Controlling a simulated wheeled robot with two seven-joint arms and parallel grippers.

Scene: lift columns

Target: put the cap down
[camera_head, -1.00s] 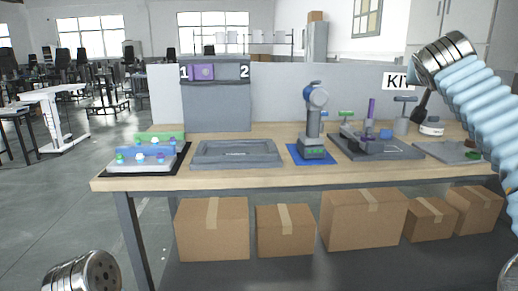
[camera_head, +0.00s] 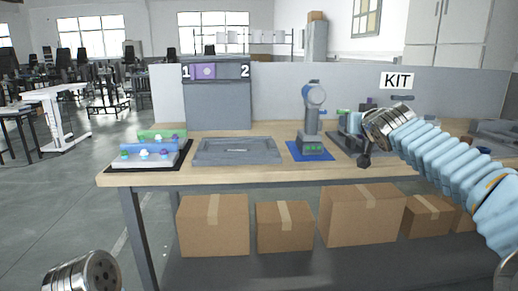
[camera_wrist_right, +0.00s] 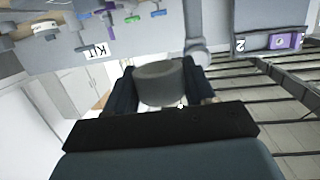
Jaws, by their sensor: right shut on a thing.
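A grey, round cap (camera_wrist_right: 160,84) sits between the two dark fingers of my right gripper (camera_wrist_right: 160,92) in the right wrist view. The fingers are shut on its sides. In the head view my right gripper (camera_head: 365,157) hangs above the front of the bench, in front of the dark fixture tray, and the cap is too small there to make out.
A grey tray (camera_head: 237,158) lies on the wooden bench (camera_head: 215,176). A rack with small coloured knobs (camera_head: 145,165) is at the left end. A grey cabinet with a purple panel (camera_head: 206,71) and a KIT sign (camera_head: 397,81) stand behind. Cardboard boxes (camera_head: 362,218) sit below.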

